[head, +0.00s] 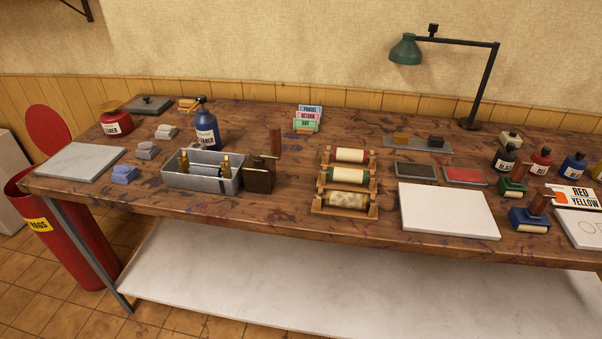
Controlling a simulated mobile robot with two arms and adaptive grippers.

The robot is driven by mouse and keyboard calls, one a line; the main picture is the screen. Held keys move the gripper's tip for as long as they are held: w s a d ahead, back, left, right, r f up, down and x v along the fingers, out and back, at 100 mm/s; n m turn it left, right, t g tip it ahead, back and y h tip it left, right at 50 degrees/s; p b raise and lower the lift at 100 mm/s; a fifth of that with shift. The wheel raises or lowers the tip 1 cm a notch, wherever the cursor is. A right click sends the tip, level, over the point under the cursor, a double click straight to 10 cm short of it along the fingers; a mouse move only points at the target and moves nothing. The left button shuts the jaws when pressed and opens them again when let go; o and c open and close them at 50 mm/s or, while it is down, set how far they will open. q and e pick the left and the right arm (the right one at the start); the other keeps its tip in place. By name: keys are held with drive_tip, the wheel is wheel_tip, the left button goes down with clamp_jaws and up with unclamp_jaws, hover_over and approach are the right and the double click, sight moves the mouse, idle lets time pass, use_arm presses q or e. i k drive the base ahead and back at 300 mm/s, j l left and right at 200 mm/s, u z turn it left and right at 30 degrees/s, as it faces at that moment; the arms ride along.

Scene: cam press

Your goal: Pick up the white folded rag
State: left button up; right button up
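A small whitish folded rag (166,132) lies on the left part of the wooden workbench (280,218), towards the back. A grey folded rag (147,150) lies in front of it, and a blue folded rag (125,174) lies nearer the front edge. The three form a slanting row with gaps between them. The whitish rag's top and front show clearly. Neither of my grippers is in view.
A blue bottle (206,130) stands right of the whitish rag, and a red cleaner can (115,123) stands to its left. A grey metal tray (202,183) and a flat grey slab (80,161) are nearer the front. A red bin (70,235) stands at the bench's left end.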

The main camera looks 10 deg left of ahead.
sight(164, 132)
drive_tip(key=u, duration=1.4)
